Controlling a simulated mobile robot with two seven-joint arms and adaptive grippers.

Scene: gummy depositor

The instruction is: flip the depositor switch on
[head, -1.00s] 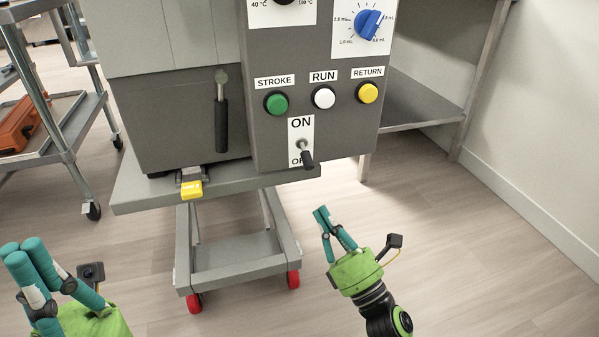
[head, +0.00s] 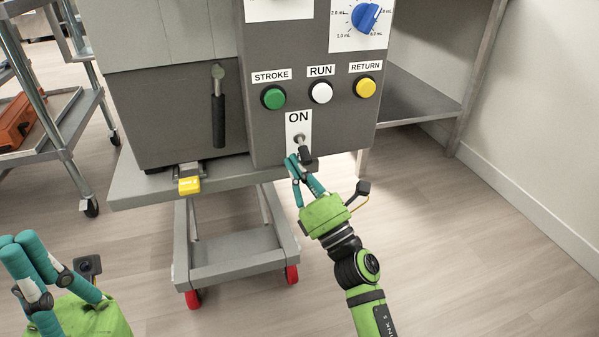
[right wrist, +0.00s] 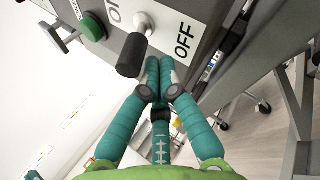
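The depositor switch (head: 306,154) is a toggle with a dark grip on the machine's front, below the ON label (head: 298,118). Its lever points down and outward in the head view. My right gripper (head: 292,160) is at the switch's lower left, over the OFF area, with its fingertips together and nothing visible between them. In the right wrist view the switch (right wrist: 131,55) stands left of the fingertips (right wrist: 160,62), beside the OFF label (right wrist: 184,40); I cannot tell whether they touch. My left gripper (head: 22,248) is at the lower left, away from the machine; its closure is unclear.
Green (head: 274,97), white (head: 321,92) and yellow (head: 365,87) buttons sit above the switch. A black-handled lever (head: 218,120) and a yellow pedal-like piece (head: 190,185) are to the left. The machine stands on a grey cart (head: 235,262). Floor to the right is clear.

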